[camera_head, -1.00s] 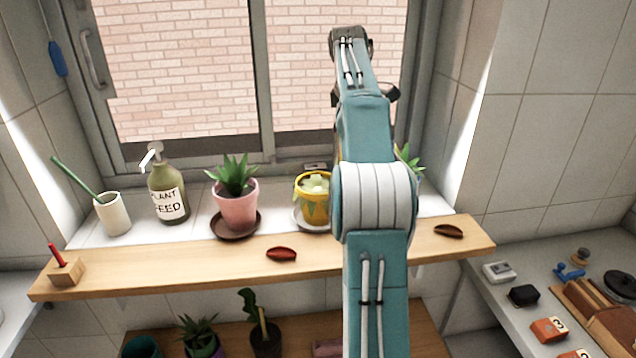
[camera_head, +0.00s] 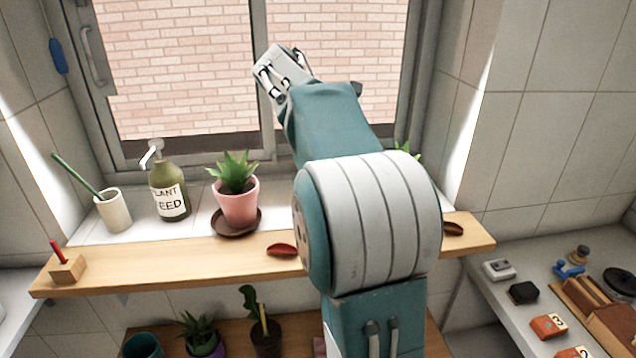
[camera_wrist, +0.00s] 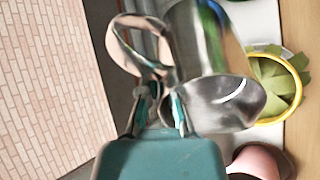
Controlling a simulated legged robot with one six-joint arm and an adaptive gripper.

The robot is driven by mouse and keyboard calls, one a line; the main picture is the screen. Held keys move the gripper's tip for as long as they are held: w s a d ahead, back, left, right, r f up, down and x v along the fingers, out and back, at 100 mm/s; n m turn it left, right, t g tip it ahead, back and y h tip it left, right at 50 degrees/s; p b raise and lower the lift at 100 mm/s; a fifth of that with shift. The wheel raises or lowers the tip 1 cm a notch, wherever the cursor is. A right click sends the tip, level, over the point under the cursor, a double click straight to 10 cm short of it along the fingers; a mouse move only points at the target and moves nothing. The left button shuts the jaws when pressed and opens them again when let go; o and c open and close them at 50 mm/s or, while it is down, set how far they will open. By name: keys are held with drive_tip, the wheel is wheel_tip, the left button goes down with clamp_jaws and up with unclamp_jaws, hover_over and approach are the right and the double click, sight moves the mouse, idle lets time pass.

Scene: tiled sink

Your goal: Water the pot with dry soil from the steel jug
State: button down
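The steel jug (camera_wrist: 222,104) is shiny and shows tilted in the wrist view, just ahead of my gripper (camera_wrist: 163,100). My gripper's fingers are closed around its handle loop. The jug is off the sill, on the window side of a yellow pot (camera_wrist: 299,76) with pale green leaves. A pink pot (camera_head: 240,205) with a spiky plant stands on a brown saucer (camera_head: 236,225); it also shows in the wrist view (camera_wrist: 262,160). A third plant (camera_head: 408,148) is mostly behind my arm. The soil's state cannot be made out. In the head view, my gripper and jug are hidden.
A plant feed bottle (camera_head: 168,190) and a white cup (camera_head: 114,210) stand left on the sill. A wooden shelf (camera_head: 180,260) runs in front, with a red dish (camera_head: 282,249) and a small block (camera_head: 67,268). The window (camera_head: 180,70) is close behind.

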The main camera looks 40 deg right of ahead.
drive_tip(key=shift+a+f+h, duration=0.1)
drive_tip(key=shift+a+h, duration=0.2)
drive_tip(key=shift+h, duration=0.5)
drive_tip(key=shift+a+f+h+p, duration=0.25)
drive_tip(key=shift+f+h+p, duration=0.05)
drive_tip(key=shift+h+p, duration=0.7)
drive_tip(key=shift+w+d+p, duration=0.1)
drive_tip(key=shift+d+p, duration=0.2)
drive_tip(key=shift+d, duration=0.1)
drive_tip(key=shift+w+d+p, duration=0.15)
drive_tip(key=shift+d+p, duration=0.25)
drive_tip(key=shift+d, duration=0.3)
drive_tip(key=shift+d+f+p, duration=0.1)
drive_tip(key=shift+d+p, duration=0.1)
drive_tip(key=shift+p, duration=0.55)
drive_tip(key=shift+d+r+y, duration=0.55)
drive_tip(key=shift+d+y, duration=0.1)
drive_tip(key=shift+y, duration=0.35)
drive_tip(key=shift+d+r+y+b, duration=0.15)
drive_tip(key=shift+d+y, duration=0.1)
drive_tip(key=shift+y, duration=0.4)
drive_tip(key=shift+d+r+y+b, duration=0.15)
drive_tip(key=shift+d+y, duration=0.1)
drive_tip(key=shift+y, duration=0.4)
